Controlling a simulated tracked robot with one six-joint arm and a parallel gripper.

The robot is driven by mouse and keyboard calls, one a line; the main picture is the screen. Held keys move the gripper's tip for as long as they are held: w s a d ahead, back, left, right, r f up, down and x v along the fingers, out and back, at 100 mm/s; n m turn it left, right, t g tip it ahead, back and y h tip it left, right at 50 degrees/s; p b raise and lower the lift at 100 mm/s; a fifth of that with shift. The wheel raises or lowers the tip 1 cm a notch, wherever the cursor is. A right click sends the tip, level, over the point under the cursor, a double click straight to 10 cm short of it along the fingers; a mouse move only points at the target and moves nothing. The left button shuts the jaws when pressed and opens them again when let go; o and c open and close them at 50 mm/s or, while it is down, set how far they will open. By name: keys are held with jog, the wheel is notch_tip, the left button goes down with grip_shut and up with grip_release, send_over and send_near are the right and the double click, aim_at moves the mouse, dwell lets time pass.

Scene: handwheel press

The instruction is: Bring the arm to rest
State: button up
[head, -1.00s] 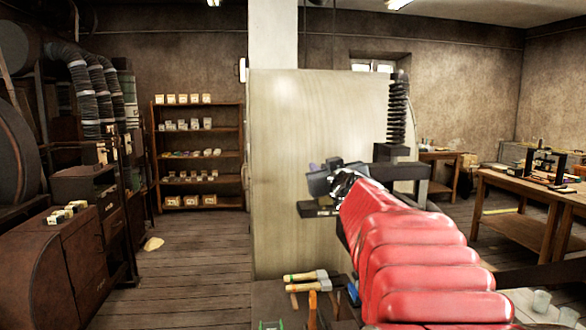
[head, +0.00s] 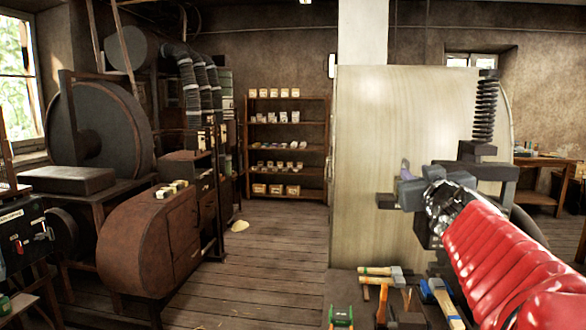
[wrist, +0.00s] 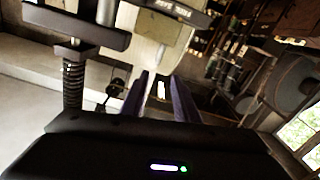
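My red-sleeved arm reaches in from the lower right in the head view. My gripper (head: 405,175) is at its end, in front of the pale wooden panel and to the left of the dark press (head: 487,172) with its upright coil spring (head: 485,110). In the wrist view my gripper (wrist: 162,82) shows two purple fingers apart, with nothing held between them. The press's dark bars and spring (wrist: 73,85) stand to the left there. The arm hides part of the press, and I cannot make out its handwheel clearly.
A bench (head: 345,290) with hammers (head: 380,273) and other tools lies below the gripper. The pale panel (head: 375,150) stands behind it. Brown machinery (head: 150,235) fills the left, shelves (head: 288,145) stand at the back, and open plank floor (head: 265,235) lies between.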

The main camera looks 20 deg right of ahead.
jog(key=shift+s+a, duration=0.1)
jog(key=shift+s, duration=0.05)
jog(key=s+a+f+n+g+y, duration=0.1)
jog(key=s+a+f+g+y, duration=0.1)
jog(key=s+a+f, duration=0.4)
jog(key=s+a+f+n+g+y, duration=0.1)
jog(key=s+a+f+g+y, duration=0.2)
jog(key=a+f, duration=1.2)
jog(key=s+a+f+n+g+y, duration=0.1)
jog(key=s+a+f+g+y, duration=0.2)
jog(key=s+a+f, duration=0.7)
jog(key=shift+s+a+f+g, duration=0.2)
jog(key=shift+s+a+g, duration=0.25)
jog(key=shift+a+g, duration=0.6)
